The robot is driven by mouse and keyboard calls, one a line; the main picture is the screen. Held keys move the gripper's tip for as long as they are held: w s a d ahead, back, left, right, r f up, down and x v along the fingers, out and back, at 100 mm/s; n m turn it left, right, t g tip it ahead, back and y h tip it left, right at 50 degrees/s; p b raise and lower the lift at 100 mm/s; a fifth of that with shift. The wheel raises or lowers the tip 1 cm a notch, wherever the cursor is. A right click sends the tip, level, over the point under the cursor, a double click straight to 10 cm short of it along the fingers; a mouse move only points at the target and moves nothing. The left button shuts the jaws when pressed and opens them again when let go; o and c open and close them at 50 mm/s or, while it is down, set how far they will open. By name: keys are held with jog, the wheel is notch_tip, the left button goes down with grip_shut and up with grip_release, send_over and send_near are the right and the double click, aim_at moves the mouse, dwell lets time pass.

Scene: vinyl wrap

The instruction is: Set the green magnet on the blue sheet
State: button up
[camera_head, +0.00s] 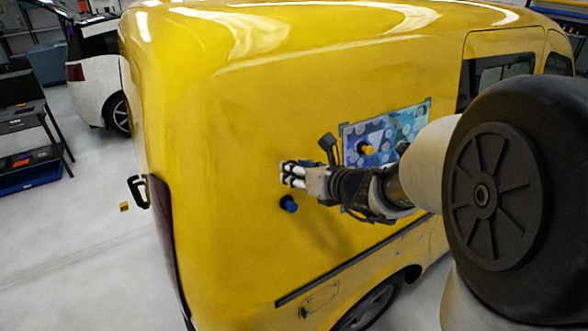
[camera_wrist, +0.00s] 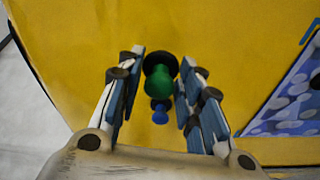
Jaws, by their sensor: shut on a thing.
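The green magnet (camera_wrist: 159,80), a knob on a round black base, is between the fingers of my gripper (camera_wrist: 161,62) in the wrist view. My gripper is shut on it, at the van's yellow side; I cannot tell whether the base touches the panel. In the head view my gripper (camera_head: 290,174) hides the green magnet. The blue sheet (camera_head: 408,121), patterned with pale spots, lies on the van's side to the right of my gripper. Its left part shows at the right edge of the wrist view (camera_wrist: 292,100).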

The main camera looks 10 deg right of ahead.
jog(key=shift+f+v, duration=0.2)
jog(key=shift+v, duration=0.75)
jog(key=shift+f+v, duration=0.2)
jog(key=shift+v, duration=0.8)
